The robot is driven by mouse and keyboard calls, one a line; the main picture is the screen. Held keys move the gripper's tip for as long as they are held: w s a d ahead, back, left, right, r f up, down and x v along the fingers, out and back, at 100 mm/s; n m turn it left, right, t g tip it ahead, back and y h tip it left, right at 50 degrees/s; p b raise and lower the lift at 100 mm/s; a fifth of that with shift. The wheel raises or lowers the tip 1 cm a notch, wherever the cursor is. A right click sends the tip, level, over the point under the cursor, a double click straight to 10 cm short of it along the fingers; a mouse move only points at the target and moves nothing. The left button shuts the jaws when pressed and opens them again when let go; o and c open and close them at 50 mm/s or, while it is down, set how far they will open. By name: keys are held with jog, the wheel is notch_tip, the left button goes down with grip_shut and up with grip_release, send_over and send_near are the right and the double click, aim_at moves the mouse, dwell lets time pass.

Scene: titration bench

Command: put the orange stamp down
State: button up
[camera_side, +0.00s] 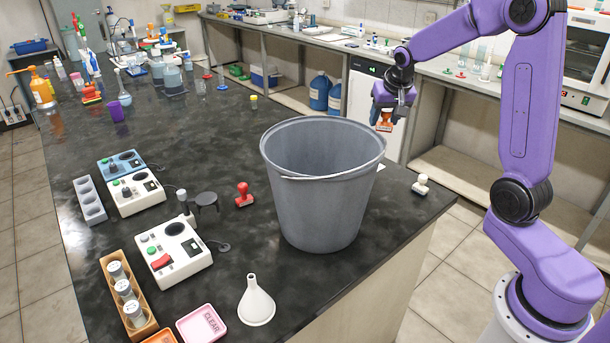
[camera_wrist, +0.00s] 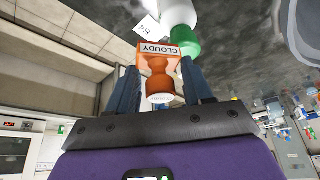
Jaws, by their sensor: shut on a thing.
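My gripper (camera_side: 388,112) is shut on the orange stamp (camera_side: 384,122), high up behind the grey bucket's right rim in the side view. The wrist view shows the stamp (camera_wrist: 158,66) between my two blue fingers (camera_wrist: 157,88), with a CLOUDY label facing the camera. A pink pad marked CLEAR (camera_side: 202,324) lies at the bench's near edge, beside an orange pad (camera_side: 160,338) cut off by the picture's bottom.
The grey bucket (camera_side: 322,200) stands on the black bench (camera_side: 150,120). A red stamp (camera_side: 244,194) is left of it, a white stamp (camera_side: 421,184) near the right corner. A white funnel (camera_side: 256,302) is in front. A white and green thing (camera_wrist: 184,45) shows beyond my held stamp.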

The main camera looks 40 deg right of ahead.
jog(key=w+a+f+n+y, duration=0.1)
jog(key=w+a+n+y, duration=0.1)
jog(key=w+a+n, duration=0.4)
jog(key=w+a+n+y, duration=0.2)
jog(key=w+n, duration=0.2)
jog(key=w, duration=0.3)
jog(key=w+a+f+n+y, duration=0.1)
jog(key=w+a+n+y, duration=0.1)
jog(key=w+a+n, duration=0.4)
jog(key=shift+g, duration=0.3)
jog(key=f, duration=0.5)
jog(key=d+f, duration=0.1)
jog(key=f, duration=0.5)
jog(key=d+f, duration=0.1)
jog(key=f, duration=0.5)
jog(key=shift+w+d+f, duration=0.2)
jog(key=shift+w, duration=0.1)
jog(key=shift+f, duration=0.15)
jog(key=o, duration=1.1)
jog(key=shift+o, duration=0.2)
notch_tip(320, 180, up, 10)
jog(key=shift+s+d, duration=0.45)
